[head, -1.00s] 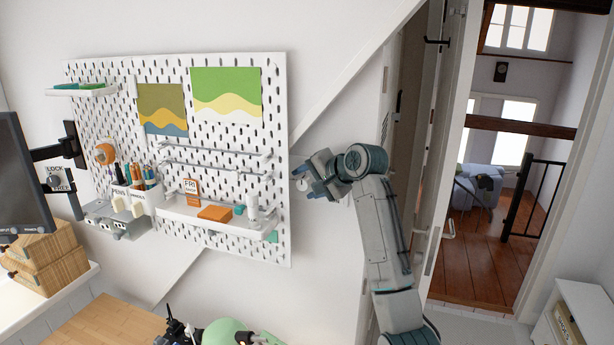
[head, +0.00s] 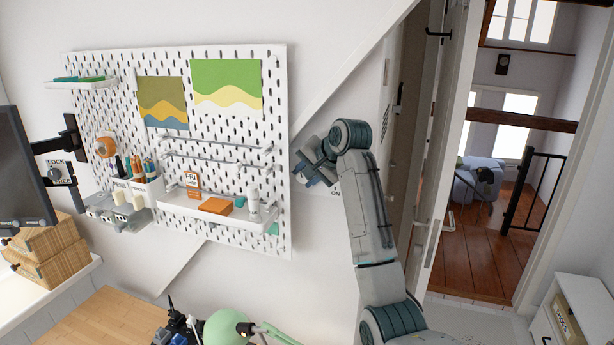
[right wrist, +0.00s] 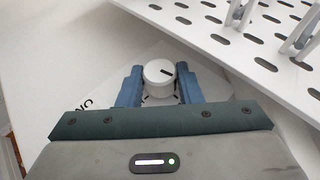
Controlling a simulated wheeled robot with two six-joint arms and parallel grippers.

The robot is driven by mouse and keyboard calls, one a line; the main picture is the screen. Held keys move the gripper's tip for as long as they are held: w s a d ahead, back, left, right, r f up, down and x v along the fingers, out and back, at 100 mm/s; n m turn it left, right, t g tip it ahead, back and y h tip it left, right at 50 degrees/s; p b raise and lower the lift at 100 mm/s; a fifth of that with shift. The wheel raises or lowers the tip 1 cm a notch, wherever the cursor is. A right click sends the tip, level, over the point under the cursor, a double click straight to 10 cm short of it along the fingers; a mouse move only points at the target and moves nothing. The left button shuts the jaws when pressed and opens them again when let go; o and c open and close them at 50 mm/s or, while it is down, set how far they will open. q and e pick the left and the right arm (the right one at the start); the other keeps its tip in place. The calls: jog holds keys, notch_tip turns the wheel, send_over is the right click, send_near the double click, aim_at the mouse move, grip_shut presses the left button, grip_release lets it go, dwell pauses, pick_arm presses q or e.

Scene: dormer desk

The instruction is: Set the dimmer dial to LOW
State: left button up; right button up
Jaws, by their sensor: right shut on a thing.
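The dimmer dial (right wrist: 157,74) is a round white knob with a short dark mark on its face. In the right wrist view the mark points toward the right. My right gripper (right wrist: 159,88) is shut on the dial, with one blue finger on each side. In the head view my right gripper (head: 309,169) is against the white wall just right of the pegboard and hides the dial. A piece of printed label reading "ON" (head: 335,193) shows beside the gripper; the LOW mark cannot be read. My left gripper is not seen.
The pegboard (head: 225,140) with rails and a white shelf (head: 190,208) is close on the left. A sloped white beam (head: 350,75) runs above the gripper. An open doorway is on the right. A green lamp (head: 224,328) stands below.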

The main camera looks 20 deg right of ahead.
jog(key=shift+r+g+h, duration=0.1)
jog(key=shift+g+h, duration=0.3)
jog(key=shift+h, duration=0.1)
jog(key=o, duration=1)
jog(key=shift+v, duration=5.35)
jog(key=shift+w, duration=0.2)
jog(key=shift+c, duration=0.5)
